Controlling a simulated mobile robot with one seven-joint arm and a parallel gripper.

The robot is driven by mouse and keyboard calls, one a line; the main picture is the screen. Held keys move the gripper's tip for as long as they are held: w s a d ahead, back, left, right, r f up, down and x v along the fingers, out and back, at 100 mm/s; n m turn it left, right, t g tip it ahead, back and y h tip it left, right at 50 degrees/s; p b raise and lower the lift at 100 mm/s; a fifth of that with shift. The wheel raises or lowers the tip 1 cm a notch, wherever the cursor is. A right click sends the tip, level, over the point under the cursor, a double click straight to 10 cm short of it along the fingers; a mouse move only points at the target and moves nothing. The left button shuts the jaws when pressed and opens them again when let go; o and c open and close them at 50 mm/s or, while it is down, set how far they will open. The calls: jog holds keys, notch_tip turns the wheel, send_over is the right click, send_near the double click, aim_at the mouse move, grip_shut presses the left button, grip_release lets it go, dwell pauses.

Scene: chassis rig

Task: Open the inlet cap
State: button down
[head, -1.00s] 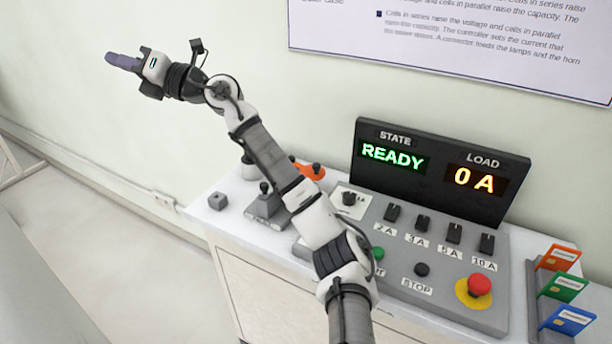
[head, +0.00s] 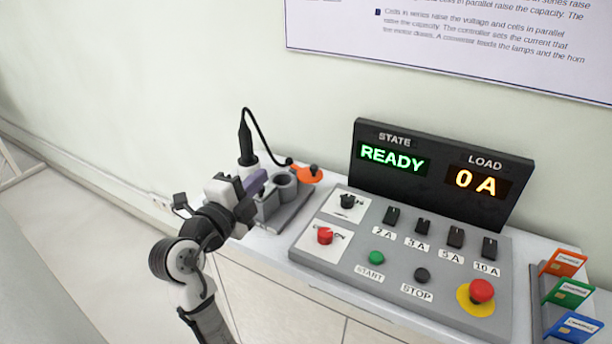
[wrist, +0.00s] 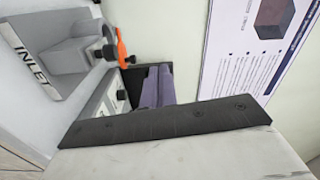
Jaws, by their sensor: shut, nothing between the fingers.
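The inlet is a grey housing with round grey parts (head: 285,184) on a base plate (head: 292,212), at the back left of the bench in the head view. The wrist view shows its plate (wrist: 40,78) marked INLET and a raised grey block (wrist: 66,56). I cannot tell clearly which part is the cap or whether it is open. My gripper (head: 260,180) has purple fingers, shut and empty, just left of the housing and partly hiding it. In the wrist view the fingers (wrist: 154,88) lie to the right of the inlet; contact cannot be told.
An orange piece with a black knob (head: 309,175) sits behind the inlet. The control panel (head: 408,262) and display (head: 437,172) lie to the right. The wall is close behind.

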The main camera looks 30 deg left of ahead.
notch_tip(320, 180, down, 4)
jog(key=d+m+g+h, duration=0.1)
jog(key=d+m, duration=0.1)
jog(key=d, duration=0.1)
jog(key=p, duration=0.6)
send_near(312, 171)
jog(key=shift+m+g, duration=0.3)
jog(key=w, duration=0.6)
jog(key=shift+a, duration=0.2)
jog(key=shift+w+f, duration=0.15)
jog(key=shift+w, duration=0.3)
